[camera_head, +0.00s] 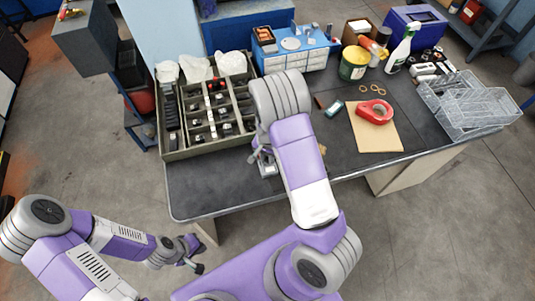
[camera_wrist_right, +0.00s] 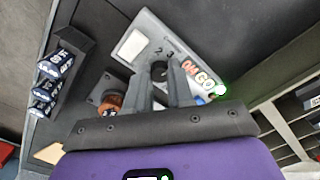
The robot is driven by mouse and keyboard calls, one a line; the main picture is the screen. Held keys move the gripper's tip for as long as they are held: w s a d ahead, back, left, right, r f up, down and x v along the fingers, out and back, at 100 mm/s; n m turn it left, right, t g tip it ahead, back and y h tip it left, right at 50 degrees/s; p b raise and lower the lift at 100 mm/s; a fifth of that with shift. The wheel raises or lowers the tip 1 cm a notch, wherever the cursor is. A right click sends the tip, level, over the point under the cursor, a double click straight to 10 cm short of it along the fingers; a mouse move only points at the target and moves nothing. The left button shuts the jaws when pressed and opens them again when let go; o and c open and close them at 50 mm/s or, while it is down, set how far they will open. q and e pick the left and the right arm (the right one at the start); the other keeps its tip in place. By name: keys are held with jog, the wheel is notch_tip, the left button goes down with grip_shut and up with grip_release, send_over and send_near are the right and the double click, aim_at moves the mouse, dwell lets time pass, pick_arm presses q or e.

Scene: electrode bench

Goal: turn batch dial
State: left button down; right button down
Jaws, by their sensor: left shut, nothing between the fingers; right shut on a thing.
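The batch dial (camera_wrist_right: 159,71) is a dark round knob on a light grey panel (camera_wrist_right: 150,28) in the right wrist view. The panel has a white label, the digits 2 and 3, raised letters and a glowing green light. My right gripper (camera_wrist_right: 160,88) has its two fingers closed around the knob, which they partly hide. In the head view my right gripper (camera_head: 262,158) is at the bench's front edge, and my arm hides part of the panel (camera_head: 268,170). My left gripper (camera_head: 190,262) is shut and empty, low in front of the bench and away from it.
A partitioned crate (camera_head: 205,145) stands just behind and left of the panel. In the wrist view, a dark block with an orange-brown knob (camera_wrist_right: 112,103) is beside the dial, and blue-and-white boxes (camera_wrist_right: 52,66) lie left. A board with red tape (camera_head: 375,111) is to the right.

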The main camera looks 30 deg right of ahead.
jog(key=m+p, duration=0.3)
jog(key=m, duration=0.3)
jog(key=shift+r, duration=0.1)
jog(key=m+p, duration=0.2)
jog(key=m, duration=0.3)
jog(key=shift+d+m+p, duration=0.1)
jog(key=shift+m+p, duration=0.2)
jog(key=shift+m, duration=0.1)
